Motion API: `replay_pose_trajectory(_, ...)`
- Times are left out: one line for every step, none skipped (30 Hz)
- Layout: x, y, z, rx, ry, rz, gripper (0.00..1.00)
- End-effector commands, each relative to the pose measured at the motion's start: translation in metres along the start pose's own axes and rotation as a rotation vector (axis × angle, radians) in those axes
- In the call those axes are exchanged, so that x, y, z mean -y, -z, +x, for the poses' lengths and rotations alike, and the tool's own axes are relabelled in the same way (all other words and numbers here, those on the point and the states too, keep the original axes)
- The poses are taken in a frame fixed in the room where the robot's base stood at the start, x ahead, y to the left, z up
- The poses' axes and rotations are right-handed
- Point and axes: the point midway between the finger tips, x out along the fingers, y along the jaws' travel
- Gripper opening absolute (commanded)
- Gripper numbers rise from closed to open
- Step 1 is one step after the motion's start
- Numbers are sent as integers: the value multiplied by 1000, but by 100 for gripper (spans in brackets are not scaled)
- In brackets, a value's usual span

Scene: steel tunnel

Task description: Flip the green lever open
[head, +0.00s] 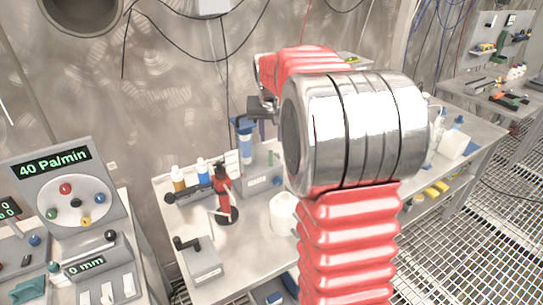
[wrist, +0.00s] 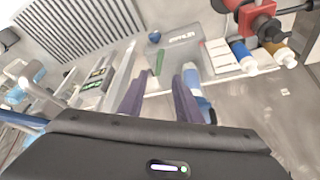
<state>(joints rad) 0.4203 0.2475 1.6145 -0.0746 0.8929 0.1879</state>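In the wrist view a small green lever (wrist: 159,62) stands by the near edge of a grey box (wrist: 190,55) with dark lettering. In the head view a small green part, seemingly the same lever (head: 272,158), shows at the grey box (head: 260,184) on the bench. My gripper (wrist: 160,77) is open, with its two dark purple fingers apart and nothing held. The lever appears in line with the gap between the fingertips, beyond them; I see no contact. In the head view my gripper (head: 262,107) is dark, partly hidden by my arm, above the bench.
A blue and white cylinder (head: 245,142) stands close to the gripper; it also shows beside the right finger in the wrist view (wrist: 197,88). Bottles (head: 190,178) and a red-black instrument (head: 224,195) stand left of the box. A white container (head: 283,213) is in front.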

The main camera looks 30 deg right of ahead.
Motion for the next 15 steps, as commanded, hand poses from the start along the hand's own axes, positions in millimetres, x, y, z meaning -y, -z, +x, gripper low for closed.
replay_pose_trajectory(0,-1,6,3,-1,0,31)
replay_pose_trajectory(0,-1,9,3,-1,0,31)
replay_pose_trajectory(0,-1,14,2,0,0,31)
replay_pose_trajectory(0,-1,18,3,-1,0,31)
replay_pose_trajectory(0,-1,23,4,-1,0,31)
replay_pose_trajectory(0,-1,29,3,-1,0,31)
replay_pose_trajectory(0,-1,33,3,0,0,31)
replay_pose_trajectory(0,-1,38,3,-1,0,31)
replay_pose_trajectory(0,-1,44,3,-1,0,31)
replay_pose_trajectory(0,-1,49,3,0,0,31)
replay_pose_trajectory(0,-1,54,3,0,0,31)
replay_pose_trajectory(0,-1,59,3,0,0,31)
replay_pose_trajectory(0,-1,64,2,0,0,31)
replay_pose_trajectory(0,-1,69,2,0,0,31)
replay_pose_trajectory(0,-1,75,3,0,0,31)
